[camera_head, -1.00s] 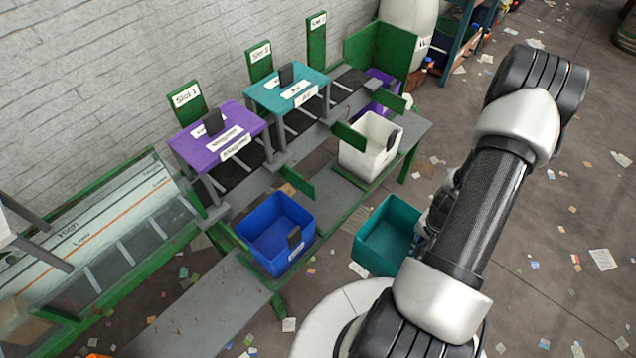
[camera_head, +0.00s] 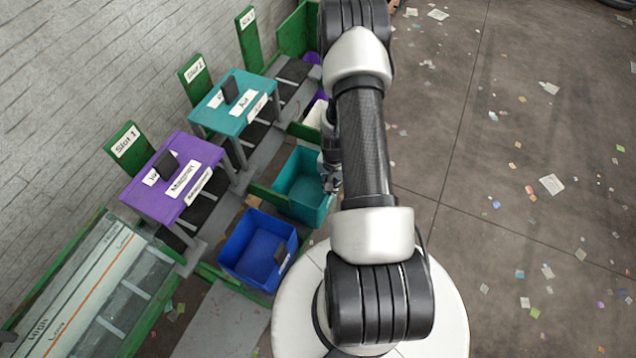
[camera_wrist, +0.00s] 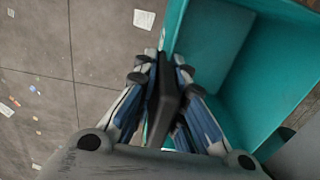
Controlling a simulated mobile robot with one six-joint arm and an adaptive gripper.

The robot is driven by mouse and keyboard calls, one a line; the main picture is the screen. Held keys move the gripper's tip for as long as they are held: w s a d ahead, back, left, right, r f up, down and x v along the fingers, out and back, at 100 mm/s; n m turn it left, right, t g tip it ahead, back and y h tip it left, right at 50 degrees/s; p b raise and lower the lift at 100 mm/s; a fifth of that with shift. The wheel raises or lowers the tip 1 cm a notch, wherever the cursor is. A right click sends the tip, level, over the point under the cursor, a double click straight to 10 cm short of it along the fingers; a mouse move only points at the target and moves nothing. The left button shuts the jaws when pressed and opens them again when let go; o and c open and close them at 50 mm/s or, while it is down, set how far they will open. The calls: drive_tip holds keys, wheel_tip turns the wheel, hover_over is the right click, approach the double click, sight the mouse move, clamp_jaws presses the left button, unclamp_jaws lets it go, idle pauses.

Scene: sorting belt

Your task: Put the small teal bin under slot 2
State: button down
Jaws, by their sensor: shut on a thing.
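The small teal bin (camera_head: 303,187) is at the front ledge, just beyond the blue bin, upright or nearly so and empty. It fills the right of the wrist view (camera_wrist: 262,75). My gripper (camera_head: 331,178) is at the bin's right side. In the wrist view its fingers (camera_wrist: 165,90) are shut on the bin's dark handle tab. The slot 2 sign (camera_head: 194,70) stands on a green post behind the teal-topped table (camera_head: 233,103). I cannot tell whether the bin rests on the ledge or hangs just above it.
The blue bin (camera_head: 258,250) stands close on the near side. The purple-topped table (camera_head: 173,177) stands by the slot 1 sign (camera_head: 126,141). Open floor with litter (camera_head: 520,200) lies right.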

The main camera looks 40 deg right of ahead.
drive_tip(key=w+f, duration=0.1)
drive_tip(key=w+a+f+b, duration=0.1)
drive_tip(key=w+f+b, duration=0.1)
drive_tip(key=w, duration=0.1)
drive_tip(key=shift+w+a+f, duration=0.1)
drive_tip(key=shift+a+f, duration=0.15)
drive_tip(key=shift+a, duration=0.1)
drive_tip(key=shift+f, duration=0.1)
drive_tip(key=c, duration=2.1)
unclamp_jaws()
drive_tip(key=shift+f, duration=0.1)
drive_tip(key=o, duration=0.4)
drive_tip(key=shift+o, duration=0.2)
